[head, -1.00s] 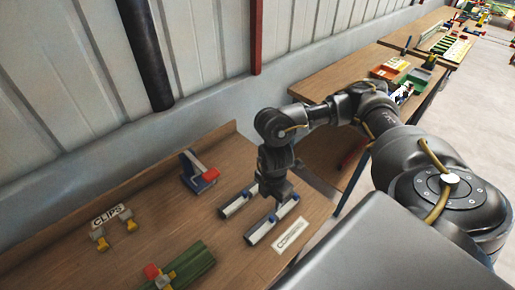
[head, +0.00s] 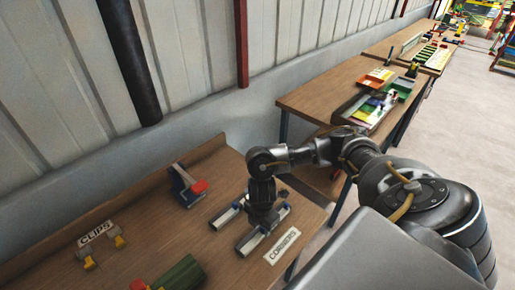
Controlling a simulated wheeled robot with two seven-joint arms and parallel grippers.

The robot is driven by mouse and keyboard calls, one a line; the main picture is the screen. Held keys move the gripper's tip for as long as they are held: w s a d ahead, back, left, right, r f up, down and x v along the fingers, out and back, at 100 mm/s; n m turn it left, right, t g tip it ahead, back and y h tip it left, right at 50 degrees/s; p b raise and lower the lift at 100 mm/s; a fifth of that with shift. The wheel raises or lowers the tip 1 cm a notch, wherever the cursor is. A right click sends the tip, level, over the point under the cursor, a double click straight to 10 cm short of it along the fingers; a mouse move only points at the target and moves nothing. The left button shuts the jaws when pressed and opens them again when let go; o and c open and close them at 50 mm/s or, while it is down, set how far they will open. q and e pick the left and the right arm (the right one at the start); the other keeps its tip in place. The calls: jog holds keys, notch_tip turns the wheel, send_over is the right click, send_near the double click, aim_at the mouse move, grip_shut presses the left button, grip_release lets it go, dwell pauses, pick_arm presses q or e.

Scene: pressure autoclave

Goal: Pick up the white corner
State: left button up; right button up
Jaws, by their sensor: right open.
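Two pale, white-to-grey bar-shaped pieces with blue parts lie side by side by the CORNERS label. The left piece (head: 226,216) and the front piece (head: 249,243) both show, partly covered by my gripper; I cannot tell which is the white corner. My right gripper (head: 263,217) points down over them, open, its fingertips close to the pieces and partly hidden. I cannot tell whether it touches either one. My left gripper is out of view.
The CORNERS label (head: 283,246) lies at the front right of the wooden table (head: 160,225). A blue and red clamp-like tool (head: 187,185) stands behind. Yellow clips (head: 88,262) lie by the CLIPS label (head: 95,233). A green block (head: 181,274) is at the front.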

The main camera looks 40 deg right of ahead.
jog(key=shift+s+d+f, duration=0.1)
jog(key=shift+f, duration=0.65)
jog(key=shift+c, duration=0.4)
grip_shut()
jog(key=shift+r, duration=0.1)
